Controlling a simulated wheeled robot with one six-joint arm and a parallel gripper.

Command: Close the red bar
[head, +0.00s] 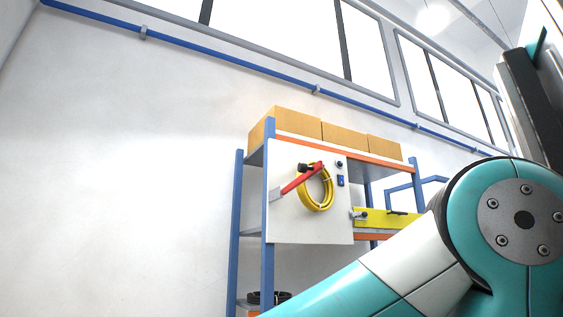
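The red bar (302,178) is on a white panel (288,226) fixed to the front of a blue shelf rack. It slants from a light grey plate at lower left up to a dark fitting at upper right. A coiled yellow hose (328,203) hangs behind and below the bar's upper end. My teal and white arm fills the lower right, nearer to me than the rack. My gripper cannot be made out in this view.
Cardboard boxes (343,137) stand on the top shelf of the blue rack (268,270). A yellow part (385,219) sits right of the panel. A blue switch (340,181) is on the panel. A blue pipe (230,58) runs along the wall. Bare wall lies left of the rack.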

